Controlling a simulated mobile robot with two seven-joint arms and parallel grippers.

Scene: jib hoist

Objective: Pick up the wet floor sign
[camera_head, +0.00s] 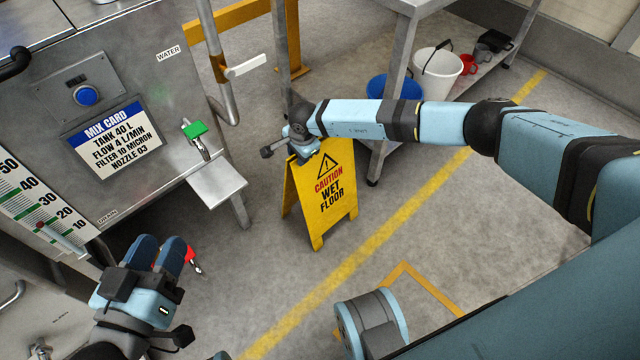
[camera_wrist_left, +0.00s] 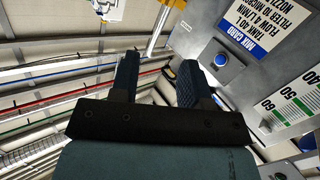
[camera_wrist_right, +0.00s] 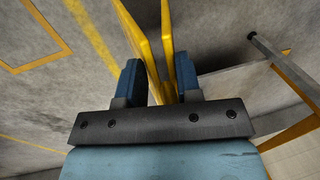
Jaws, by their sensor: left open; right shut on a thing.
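The yellow wet floor sign (camera_head: 322,190) stands in the middle of the head view, a folding board with a black warning triangle and lettering. Its feet appear to be on or just above the floor; I cannot tell which. My right gripper (camera_head: 303,152) is shut on its top edge. In the right wrist view the sign's two yellow panels (camera_wrist_right: 148,45) run up from between the blue fingers (camera_wrist_right: 158,85). My left gripper (camera_head: 160,252) is open and empty at the lower left of the head view. Its spread fingers (camera_wrist_left: 156,78) also show in the left wrist view.
A grey tank cabinet (camera_head: 130,60) with a mix card, blue button and green-handled tap stands at left, with a small shelf (camera_head: 217,183). A metal table (camera_head: 398,60) with a blue bucket (camera_head: 392,88) and white bucket (camera_head: 437,75) stands behind. Floor right of the yellow line is clear.

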